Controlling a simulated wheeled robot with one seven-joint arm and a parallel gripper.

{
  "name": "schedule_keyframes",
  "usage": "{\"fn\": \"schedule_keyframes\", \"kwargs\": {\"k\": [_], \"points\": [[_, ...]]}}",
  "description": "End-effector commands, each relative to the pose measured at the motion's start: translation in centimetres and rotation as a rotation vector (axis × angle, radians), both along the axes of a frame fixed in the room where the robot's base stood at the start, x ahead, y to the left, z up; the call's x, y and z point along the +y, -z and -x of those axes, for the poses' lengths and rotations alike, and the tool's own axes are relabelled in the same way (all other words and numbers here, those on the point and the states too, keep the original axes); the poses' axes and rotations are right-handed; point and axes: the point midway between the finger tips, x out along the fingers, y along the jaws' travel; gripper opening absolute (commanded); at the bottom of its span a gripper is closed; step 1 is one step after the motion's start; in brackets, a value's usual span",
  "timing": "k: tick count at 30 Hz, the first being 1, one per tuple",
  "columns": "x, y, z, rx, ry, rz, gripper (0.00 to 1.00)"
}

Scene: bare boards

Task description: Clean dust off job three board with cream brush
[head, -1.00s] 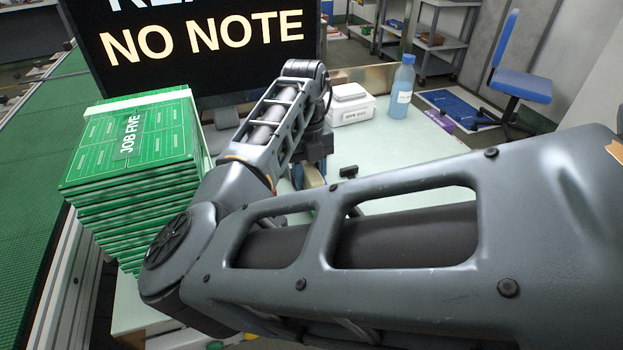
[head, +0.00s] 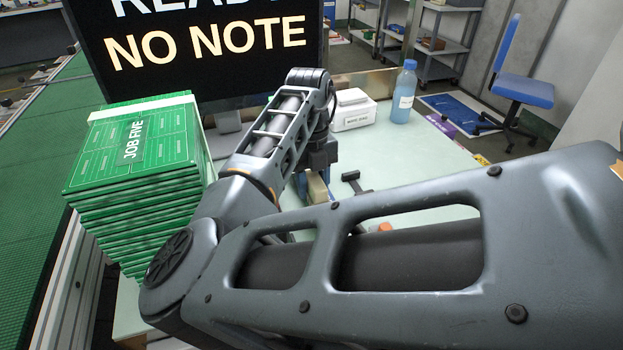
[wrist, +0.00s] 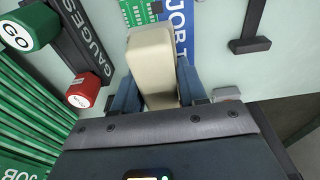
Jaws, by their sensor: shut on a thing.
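My gripper (wrist: 157,88) is shut on the cream brush (wrist: 153,55), a pale block held between blue fingers in the wrist view. In the head view the brush (head: 317,188) shows beside my gripper (head: 311,186), low over the pale bench and partly hidden by my arm. Beyond the brush in the wrist view lie a green circuit board (wrist: 136,13) and a blue strip (wrist: 178,30) lettered "JOB T", the rest cut off. The brush hides part of both. I cannot tell whether it touches the board. No dust can be made out.
A tall stack of green JOB FIVE boards (head: 135,150) stands left of my arm. A GAUGES holder (wrist: 85,40) has green and red gauges. A black T-shaped thing (wrist: 250,35) lies right of the brush. A white box (head: 353,112) and blue bottle (head: 403,92) stand behind.

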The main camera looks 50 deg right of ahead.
Motion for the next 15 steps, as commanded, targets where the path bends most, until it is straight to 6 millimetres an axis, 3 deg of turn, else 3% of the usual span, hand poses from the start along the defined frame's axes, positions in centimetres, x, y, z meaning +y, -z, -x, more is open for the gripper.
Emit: {"fn": "schedule_keyframes", "kwargs": {"k": [15], "points": [[0.74,-0.01,1.16,0.0,-0.001,0.0,0.13]]}}
